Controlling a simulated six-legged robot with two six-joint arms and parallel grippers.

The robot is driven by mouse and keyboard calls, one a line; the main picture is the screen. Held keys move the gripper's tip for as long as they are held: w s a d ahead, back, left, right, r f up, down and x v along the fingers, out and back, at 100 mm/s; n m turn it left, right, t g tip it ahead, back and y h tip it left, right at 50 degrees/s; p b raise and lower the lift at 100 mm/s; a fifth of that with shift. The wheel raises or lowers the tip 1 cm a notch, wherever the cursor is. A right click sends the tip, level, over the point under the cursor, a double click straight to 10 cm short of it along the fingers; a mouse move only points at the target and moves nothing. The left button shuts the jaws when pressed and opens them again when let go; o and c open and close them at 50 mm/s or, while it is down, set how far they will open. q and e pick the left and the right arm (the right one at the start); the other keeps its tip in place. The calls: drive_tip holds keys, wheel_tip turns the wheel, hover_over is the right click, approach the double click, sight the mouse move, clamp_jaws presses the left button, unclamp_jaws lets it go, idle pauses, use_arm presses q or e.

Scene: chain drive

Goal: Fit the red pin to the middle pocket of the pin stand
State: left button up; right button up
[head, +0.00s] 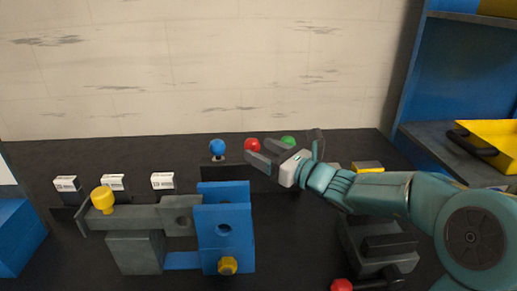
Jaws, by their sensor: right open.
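The red pin (252,145) shows as a round red head at the back of the dark table, between a blue-headed pin (217,147) and a green-headed pin (288,141). The dark pin stand (213,174) is partly visible below the blue head; much of it is hidden. My right gripper (260,153) reaches in from the right with its fingers open, just below and right of the red head. The red pin's shaft and its pocket are hidden, so I cannot tell how it is seated. My left gripper is out of view.
A grey and blue fixture (225,215) with a yellow knob (103,197) stands in front. Several white labelled blocks (113,182) are at the left. A grey block (375,245) and another red knob (341,285) lie below my right arm. A yellow bin (490,143) is on the right shelf.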

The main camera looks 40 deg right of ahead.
drive_tip(key=v, duration=1)
drive_tip(key=shift+s+r, duration=0.1)
